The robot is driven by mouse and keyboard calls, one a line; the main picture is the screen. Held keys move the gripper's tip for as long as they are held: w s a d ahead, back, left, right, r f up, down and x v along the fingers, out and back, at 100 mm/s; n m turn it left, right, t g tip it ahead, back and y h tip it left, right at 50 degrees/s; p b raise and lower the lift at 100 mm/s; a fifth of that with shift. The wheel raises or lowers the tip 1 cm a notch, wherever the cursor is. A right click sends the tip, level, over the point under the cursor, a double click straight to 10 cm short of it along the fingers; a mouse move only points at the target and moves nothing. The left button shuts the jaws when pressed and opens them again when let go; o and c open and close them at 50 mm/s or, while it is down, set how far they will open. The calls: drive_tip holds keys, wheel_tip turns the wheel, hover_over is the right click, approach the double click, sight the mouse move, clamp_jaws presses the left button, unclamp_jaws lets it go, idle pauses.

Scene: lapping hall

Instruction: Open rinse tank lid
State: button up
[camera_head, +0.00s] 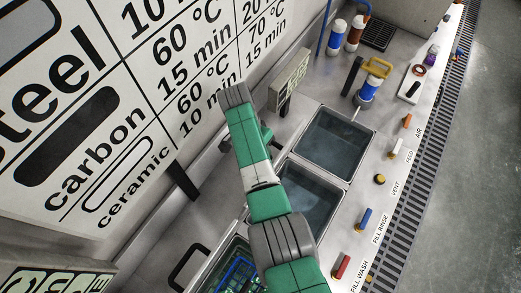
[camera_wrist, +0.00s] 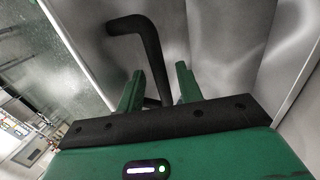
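In the wrist view, a black bent handle (camera_wrist: 147,48) stands out from a brushed metal surface (camera_wrist: 230,40). My gripper (camera_wrist: 160,82) is open, with its two green fingers on either side of the handle's bar and visible gaps to it. In the head view, my green arm reaches over the tanks, and the gripper end is mostly hidden behind it. Two tanks show dark water: the far tank (camera_head: 338,146) and the middle tank (camera_head: 315,200), partly covered by my arm. I cannot tell which lid the handle belongs to.
A near tank holds a basket (camera_head: 236,272), with a black handle (camera_head: 183,264) beside it. Coloured valve knobs, including a blue one (camera_head: 364,219) and a red one (camera_head: 341,266), line the front deck. A large sign board (camera_head: 130,90) stands behind. Bottles (camera_head: 338,38) stand at the far end.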

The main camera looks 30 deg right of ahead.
drive_tip(key=v, duration=0.7)
drive_tip(key=shift+r, duration=0.3)
drive_tip(key=shift+w, duration=0.15)
